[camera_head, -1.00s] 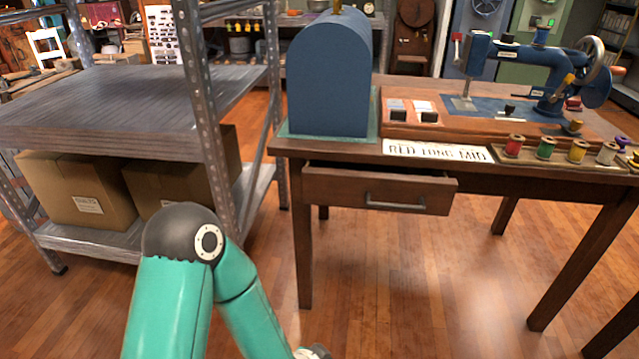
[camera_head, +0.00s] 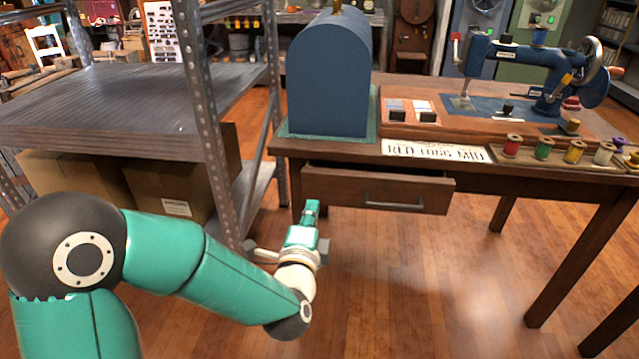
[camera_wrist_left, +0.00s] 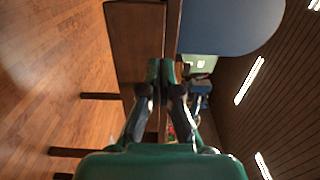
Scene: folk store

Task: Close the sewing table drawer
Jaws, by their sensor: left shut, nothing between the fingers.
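The sewing table (camera_head: 287,147) is dark brown wood. Its drawer (camera_head: 428,196) sticks out a little at the front, with a metal bar handle (camera_head: 394,205). My left gripper (camera_head: 311,205) is shut and empty, in front of the table at the drawer's left end. I cannot tell whether its tips touch the drawer. In the left wrist view my left gripper (camera_wrist_left: 160,66) shows with its fingers together, before the brown wooden front of the table (camera_wrist_left: 135,45). My right gripper is not in view.
A blue domed case (camera_head: 328,85), a blue sewing machine (camera_head: 535,75) and several thread spools (camera_head: 575,151) stand on the table. A metal shelf rack (camera_head: 110,100) with cardboard boxes (camera_head: 185,185) stands at the left. The floor before the drawer is clear.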

